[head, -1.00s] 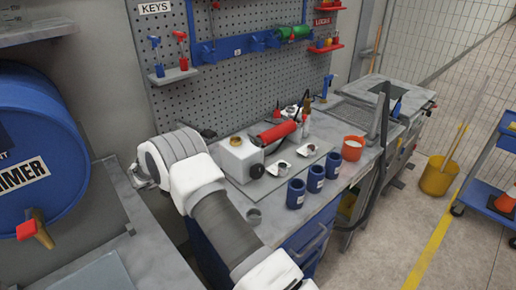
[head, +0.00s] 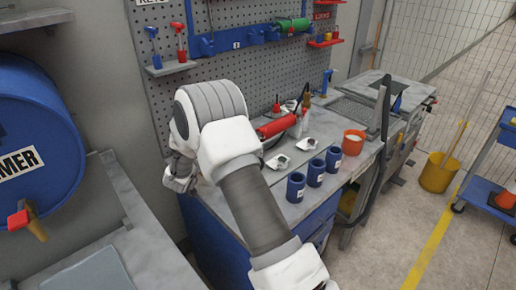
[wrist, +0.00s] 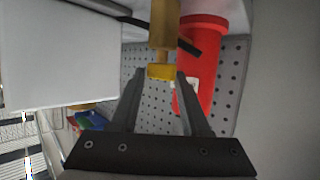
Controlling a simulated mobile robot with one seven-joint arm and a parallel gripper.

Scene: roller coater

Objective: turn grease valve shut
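In the wrist view, a brass fitting (wrist: 163,28) with a yellow end block (wrist: 160,71) hangs down from the top, which looks like the grease valve. A short dark bar (wrist: 189,47) sticks out to its right. My gripper (wrist: 160,78) is open, with its two fingertips apart on either side of the yellow block; I cannot tell whether they touch it. A red cylinder (wrist: 203,65) stands behind to the right.
A large white box face (wrist: 58,55) is close on the left in the wrist view. In the head view, several blue cups (head: 296,187) and an orange bucket (head: 353,142) stand on the bench (head: 290,213). A pegboard (head: 240,70) rises behind, and a blue drum (head: 40,120) is at left.

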